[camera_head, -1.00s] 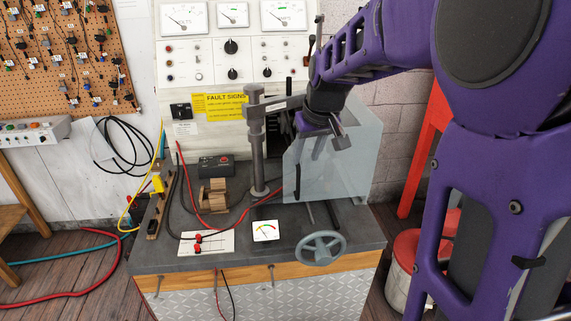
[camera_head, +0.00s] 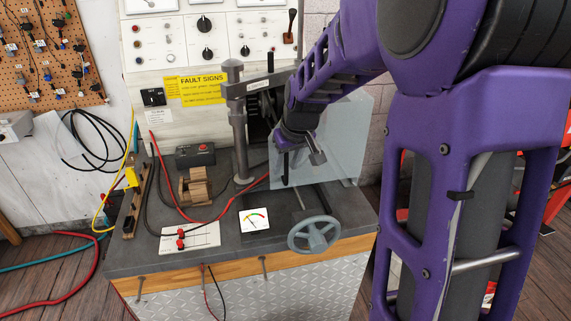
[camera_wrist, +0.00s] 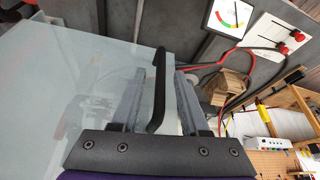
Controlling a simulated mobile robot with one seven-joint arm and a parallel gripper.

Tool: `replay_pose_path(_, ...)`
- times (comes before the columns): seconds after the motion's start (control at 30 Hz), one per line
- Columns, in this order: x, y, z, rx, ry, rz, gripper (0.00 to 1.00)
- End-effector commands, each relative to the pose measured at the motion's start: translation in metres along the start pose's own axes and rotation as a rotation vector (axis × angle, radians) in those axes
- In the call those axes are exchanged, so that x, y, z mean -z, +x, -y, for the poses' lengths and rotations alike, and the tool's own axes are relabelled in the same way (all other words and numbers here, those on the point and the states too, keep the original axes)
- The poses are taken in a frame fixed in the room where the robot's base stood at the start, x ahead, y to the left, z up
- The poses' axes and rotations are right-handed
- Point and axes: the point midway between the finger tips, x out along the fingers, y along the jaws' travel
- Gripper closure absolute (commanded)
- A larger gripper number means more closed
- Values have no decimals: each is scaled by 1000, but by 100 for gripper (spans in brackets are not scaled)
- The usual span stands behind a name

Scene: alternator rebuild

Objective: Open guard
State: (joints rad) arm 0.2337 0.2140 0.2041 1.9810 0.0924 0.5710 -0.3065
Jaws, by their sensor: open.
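The guard is a clear, bluish panel (camera_head: 340,145) standing upright over the right part of the test bench, around the dark machine parts. In the wrist view the panel (camera_wrist: 50,75) fills the left side. Its black bar handle (camera_wrist: 161,85) runs up the picture near the panel's edge. My gripper (camera_wrist: 158,78) is open, with one grey finger on each side of the handle in the picture. I cannot tell whether the fingers touch it. In the head view my wrist hides part of the guard, and the fingers are hard to make out.
A grey post with a clamp arm (camera_head: 240,130) stands just left of the guard. A grey handwheel (camera_head: 313,234) sticks out at the bench front. A small meter (camera_head: 254,220), a wooden block (camera_head: 195,186) and red and black cables lie on the bench top (camera_head: 130,256).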

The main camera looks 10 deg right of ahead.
Motion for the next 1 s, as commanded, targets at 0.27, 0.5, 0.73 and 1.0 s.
replay_pose_path(0.27,0,0,0,0,0,0,98)
replay_pose_path(0.5,0,0,0,0,0,0,100)
replay_pose_path(0.73,0,0,0,0,0,0,100)
replay_pose_path(1.0,0,0,0,0,0,0,100)
